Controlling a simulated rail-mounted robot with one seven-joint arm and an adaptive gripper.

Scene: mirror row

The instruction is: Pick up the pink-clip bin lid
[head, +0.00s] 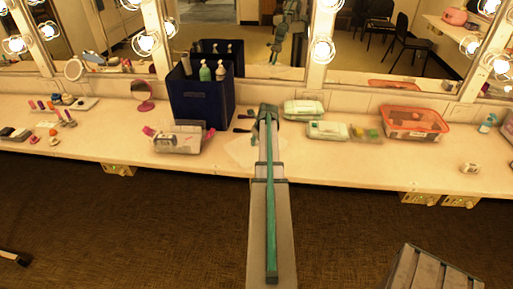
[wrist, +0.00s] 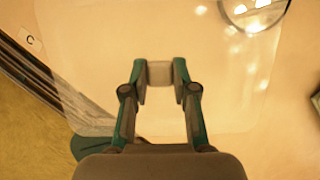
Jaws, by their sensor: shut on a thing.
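A clear bin with pink clips (head: 178,141) stands on the counter left of my arm in the head view, with small things inside. A pale translucent lid (head: 241,150) lies low over the counter to its right, partly behind my arm. In the wrist view the lid (wrist: 90,60) shows as a large see-through sheet with rounded corners under my gripper (wrist: 161,80). My fingers are shut on the lid, with a small grey block between the fingertips. I cannot tell whether the lid touches the counter. In the head view my arm hides the fingertips.
A dark blue bin with bottles (head: 200,100) stands close behind the clear bin. Dark small items (head: 243,118) lie beyond the lid. Pale green-trimmed cases (head: 303,109) and an orange bin (head: 413,124) stand to the right. Mirrors line the back. The counter's front edge is near.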

